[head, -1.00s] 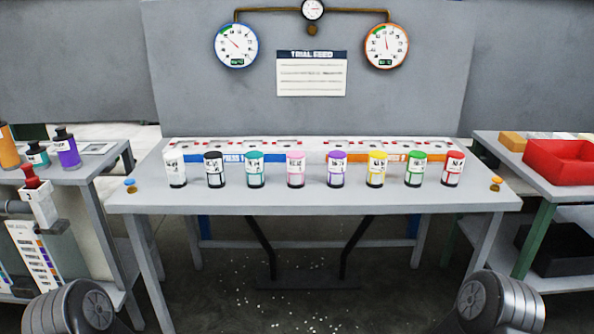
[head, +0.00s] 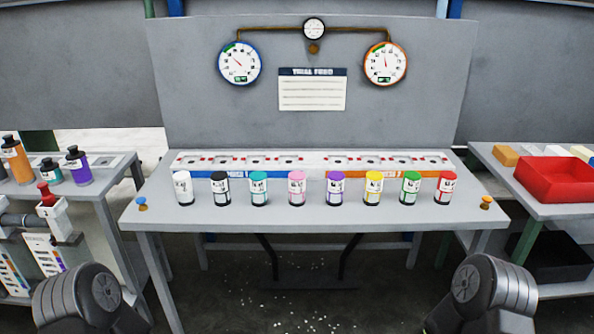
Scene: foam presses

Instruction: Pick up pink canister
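The pink canister (head: 297,188) stands upright on the grey table (head: 320,218), near the middle of a row of canisters. It has a pink top, a white label and a dark base. The teal canister (head: 259,188) stands to its left and the purple canister (head: 336,188) to its right, with gaps between. Nothing touches the pink canister. Only parts of my two arms show at the lower left and lower right corners. Neither gripper is in the frame.
White (head: 183,188), black (head: 221,188), yellow (head: 373,188), green (head: 410,188) and red (head: 445,188) canisters complete the row. Behind it runs a press strip (head: 310,162). Small knobs sit at both table ends. A red bin (head: 556,178) stands on the right table. The table's front strip is clear.

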